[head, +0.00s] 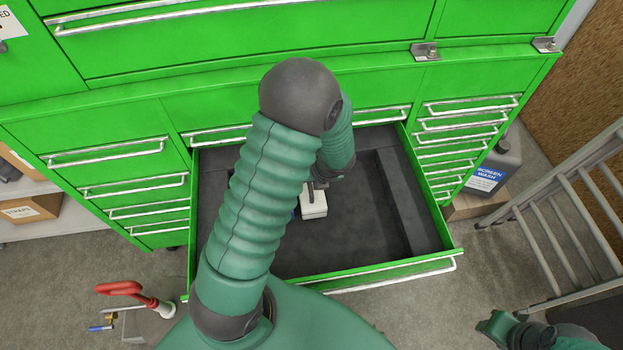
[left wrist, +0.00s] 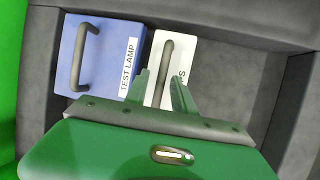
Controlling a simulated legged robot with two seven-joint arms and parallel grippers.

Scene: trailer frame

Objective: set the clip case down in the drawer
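The white clip case (left wrist: 192,62), its label partly hidden and ending in "PS", lies in the open drawer (head: 390,262), handle up. It also shows in the head view (head: 314,207), partly behind my left arm. It appears to rest on the dark drawer floor, beside the blue test lamp case (left wrist: 92,50). My left gripper (left wrist: 160,88) is over the clip case's near end. Its two fingers are apart, with the near end of the dark handle between them and gaps visible at its sides. My right gripper (head: 497,327) is partly in view at the lower right, its fingers unclear.
The green cabinet (head: 110,120) rises behind the drawer. The drawer floor right of the clip case is bare, up to a raised dark ledge. A ladder (head: 560,215) and a screen wash bottle (head: 490,170) stand at right. A red-handled item (head: 130,290) is at lower left.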

